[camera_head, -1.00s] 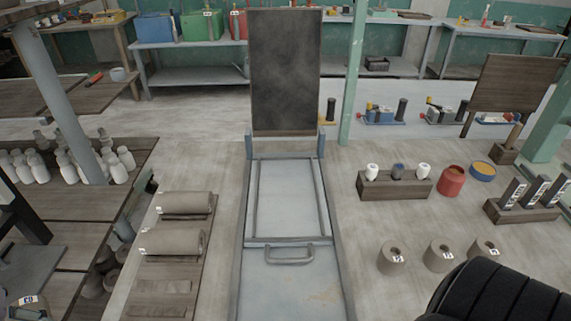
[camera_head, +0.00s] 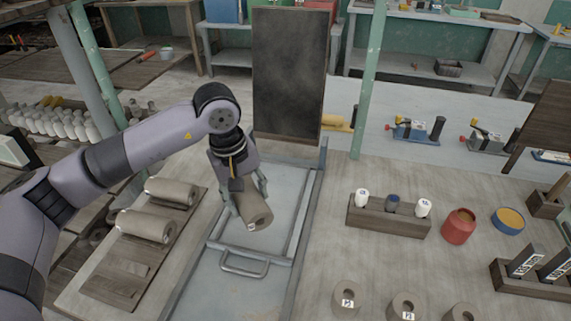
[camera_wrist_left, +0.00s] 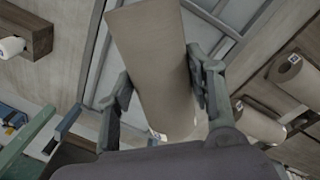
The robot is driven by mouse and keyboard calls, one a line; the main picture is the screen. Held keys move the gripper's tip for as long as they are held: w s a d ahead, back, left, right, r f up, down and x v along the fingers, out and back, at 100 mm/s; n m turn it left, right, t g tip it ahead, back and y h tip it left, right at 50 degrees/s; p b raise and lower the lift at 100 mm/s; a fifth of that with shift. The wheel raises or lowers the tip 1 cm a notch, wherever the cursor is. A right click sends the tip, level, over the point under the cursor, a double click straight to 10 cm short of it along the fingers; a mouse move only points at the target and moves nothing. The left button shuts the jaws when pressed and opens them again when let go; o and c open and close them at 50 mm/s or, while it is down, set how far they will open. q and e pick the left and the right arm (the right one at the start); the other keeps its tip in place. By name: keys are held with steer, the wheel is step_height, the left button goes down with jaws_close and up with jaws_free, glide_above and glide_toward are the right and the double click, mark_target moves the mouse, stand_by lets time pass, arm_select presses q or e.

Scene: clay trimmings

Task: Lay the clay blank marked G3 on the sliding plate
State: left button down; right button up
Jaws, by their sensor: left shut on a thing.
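My left gripper (camera_head: 246,197) is shut on a grey-brown clay cylinder (camera_head: 256,214), the clay blank. The blank's end face has a hole and a small white tag too small to read. The blank is over the pale sliding plate (camera_head: 287,185), lengthwise and slightly askew; I cannot tell whether it touches. In the left wrist view the blank (camera_wrist_left: 152,60) lies between the two fingers, with the plate's frame behind it. My right gripper is not in view.
Two similar clay cylinders (camera_head: 170,191) (camera_head: 147,227) lie on a wooden rack (camera_head: 92,285) left of the plate, with an empty place in front. A metal handle (camera_head: 245,266) is at the plate's near end. A dark upright board (camera_head: 288,75) stands behind. Several pots and holders stand right.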

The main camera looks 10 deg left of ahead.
arm_select(q)
steer(key=w+f+n, duration=0.1)
steer(key=w+n, duration=0.2)
steer(key=w+d+f+n+p, duration=0.1)
steer(key=w+n, duration=0.1)
steer(key=n, duration=0.1)
steer(key=w+f+n+y, duration=0.1)
steer(key=w+n, duration=0.2)
steer(key=shift+w+d+f+n+t+p, duration=0.2)
steer(key=shift+w+n+t+p, duration=0.1)
steer(key=shift+n+p, duration=0.1)
steer(key=shift+f+b, duration=0.85)
steer(key=shift+f, duration=0.95)
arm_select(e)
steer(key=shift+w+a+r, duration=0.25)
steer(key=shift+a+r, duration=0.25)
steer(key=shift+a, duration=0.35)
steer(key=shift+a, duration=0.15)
arm_select(q)
steer(key=shift+f+b, duration=0.55)
steer(key=shift+b, duration=0.1)
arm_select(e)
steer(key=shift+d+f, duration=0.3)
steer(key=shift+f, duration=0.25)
